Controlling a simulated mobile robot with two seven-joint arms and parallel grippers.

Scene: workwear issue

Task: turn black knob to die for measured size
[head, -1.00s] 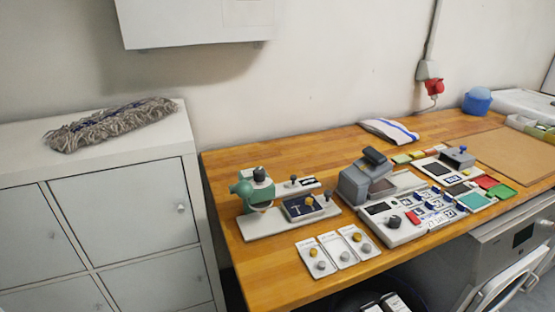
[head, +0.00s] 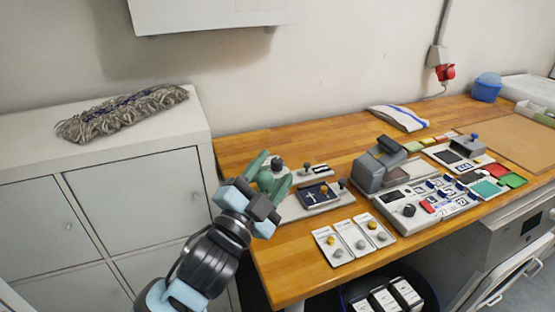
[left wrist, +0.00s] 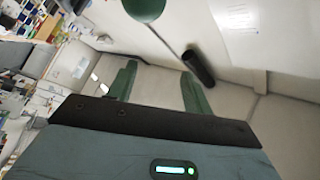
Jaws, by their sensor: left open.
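The green press (head: 266,181) stands at the left end of the wooden bench, with a black knob (head: 277,163) on top. My left gripper (head: 270,174) is open in front of the press; its green fingers overlap the press, and I cannot tell whether they touch it. In the left wrist view the open fingers (left wrist: 159,70) have nothing between them; a green rounded part (left wrist: 144,8) and a black cylinder (left wrist: 198,68) lie beyond. A second black knob (head: 409,210) is on the grey panel to the right. The die markings are too small to read. My right gripper is not in view.
Three white cards (head: 342,246) with grey and yellow knobs lie near the bench's front edge. A dark plate (head: 318,195) sits right of the press. A white cabinet (head: 130,200) with a mop head (head: 122,113) stands left. Bare wood (head: 300,140) lies behind the press.

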